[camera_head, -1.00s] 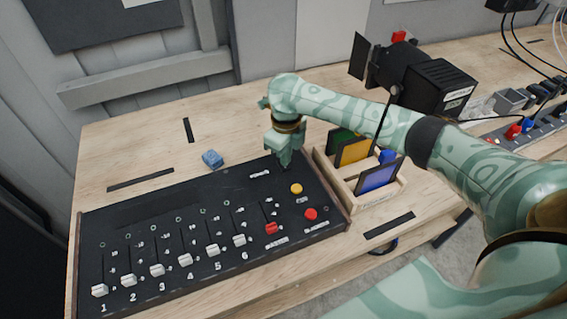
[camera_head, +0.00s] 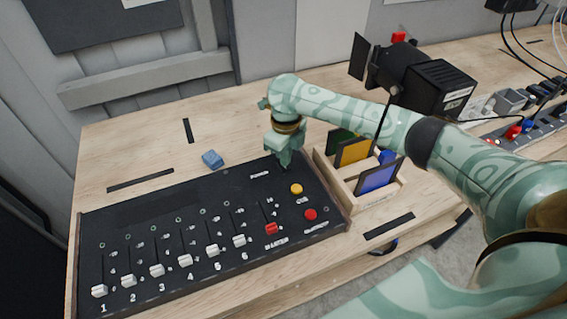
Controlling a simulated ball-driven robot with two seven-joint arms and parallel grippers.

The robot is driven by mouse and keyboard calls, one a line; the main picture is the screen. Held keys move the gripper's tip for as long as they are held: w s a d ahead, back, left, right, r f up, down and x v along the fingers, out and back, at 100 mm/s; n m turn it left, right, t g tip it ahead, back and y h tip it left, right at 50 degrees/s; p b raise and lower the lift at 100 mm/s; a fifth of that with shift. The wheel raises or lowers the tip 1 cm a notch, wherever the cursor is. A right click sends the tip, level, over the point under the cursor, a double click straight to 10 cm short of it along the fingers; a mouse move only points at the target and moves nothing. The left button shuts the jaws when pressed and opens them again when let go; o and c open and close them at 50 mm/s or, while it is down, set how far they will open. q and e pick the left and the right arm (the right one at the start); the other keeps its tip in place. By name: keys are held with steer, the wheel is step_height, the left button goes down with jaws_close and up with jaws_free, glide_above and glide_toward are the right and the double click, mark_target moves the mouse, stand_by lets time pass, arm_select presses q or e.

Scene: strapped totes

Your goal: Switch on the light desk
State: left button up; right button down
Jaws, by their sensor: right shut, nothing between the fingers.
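The light desk (camera_head: 190,222) is a black panel with wooden end cheeks, lying on the wooden table. It has several white sliders, a red master slider (camera_head: 271,228), a yellow button (camera_head: 296,189) and a red button (camera_head: 310,214). A label that seems to read POWER (camera_head: 260,174) is near its back right edge. My right gripper (camera_head: 287,168) points down at the desk's back right part, just right of that label. Its fingers are shut and empty. They hide what is under them, and I cannot tell whether they touch the panel. My left gripper is not in view.
A wooden rack (camera_head: 366,192) with coloured gel frames stands close right of the desk. A black stage lamp (camera_head: 425,80) is behind it. A blue object (camera_head: 212,159) lies behind the desk. A power strip (camera_head: 530,130) with plugs is at the far right.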

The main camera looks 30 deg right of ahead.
steer(key=shift+f+b, duration=0.5)
steer(key=shift+f, duration=0.5)
stand_by(1.0)
steer(key=shift+s, duration=0.1)
step_height(320, 180, up, 7)
steer(key=p, duration=0.7)
steer(key=shift+r+p, duration=0.1)
steer(key=shift+p, duration=0.25)
